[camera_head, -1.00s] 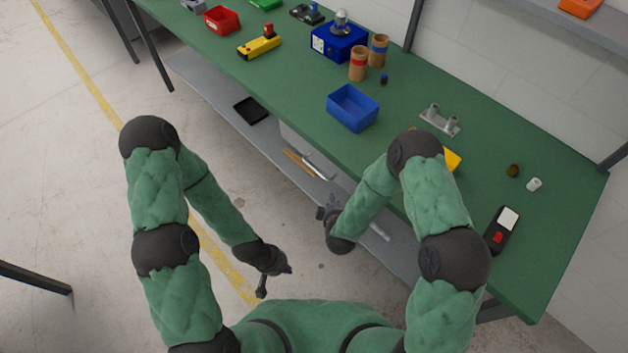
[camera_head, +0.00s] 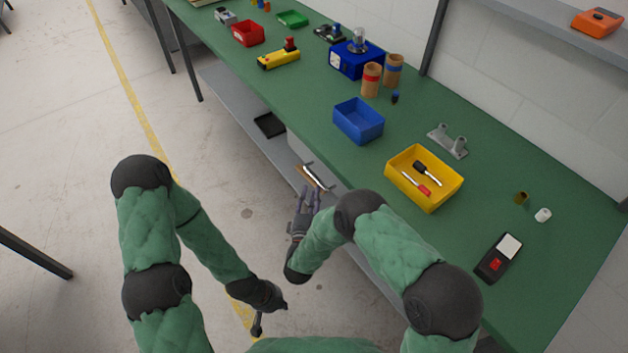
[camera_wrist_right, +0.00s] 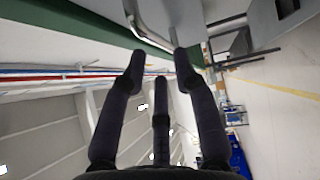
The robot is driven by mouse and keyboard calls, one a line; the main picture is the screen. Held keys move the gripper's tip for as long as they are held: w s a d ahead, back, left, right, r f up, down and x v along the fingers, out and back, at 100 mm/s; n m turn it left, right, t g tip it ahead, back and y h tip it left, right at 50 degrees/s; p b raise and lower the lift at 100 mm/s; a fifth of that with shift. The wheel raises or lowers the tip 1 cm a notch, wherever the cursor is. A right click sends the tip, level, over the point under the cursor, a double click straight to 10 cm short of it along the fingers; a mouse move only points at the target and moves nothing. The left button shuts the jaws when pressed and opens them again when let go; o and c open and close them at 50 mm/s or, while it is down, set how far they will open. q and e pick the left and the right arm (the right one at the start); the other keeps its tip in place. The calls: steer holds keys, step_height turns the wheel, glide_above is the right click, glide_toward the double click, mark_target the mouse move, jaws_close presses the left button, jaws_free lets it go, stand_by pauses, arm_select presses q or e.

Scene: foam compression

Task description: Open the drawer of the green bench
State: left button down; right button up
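The green bench (camera_head: 310,108) runs diagonally across the head view. Its drawer (camera_head: 296,147) is a pale box under the front edge, mostly hidden by the bench top, and looks shut. The drawer's silver bar handle (camera_head: 317,177) faces me; it also shows at the top of the right wrist view (camera_wrist_right: 148,27). My right gripper (camera_head: 309,192) is just short of the handle, fingers pointing at it. In the wrist view its fingers (camera_wrist_right: 160,62) are spread and empty, with the handle beyond their tips. My left gripper (camera_head: 270,318) hangs low over the floor, away from the bench; its opening is unclear.
A blue bin (camera_head: 358,122) and a yellow bin (camera_head: 407,197) with tools stand on the bench top near the drawer. A grey lower shelf (camera_head: 235,98) runs under the bench, with a black tray (camera_head: 268,125) on it. The floor in front is clear.

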mark_target(314, 178)
steer(key=shift+b+x, duration=0.65)
steer(key=shift+x, duration=2.5)
steer(key=shift+f, duration=0.1)
jaws_close()
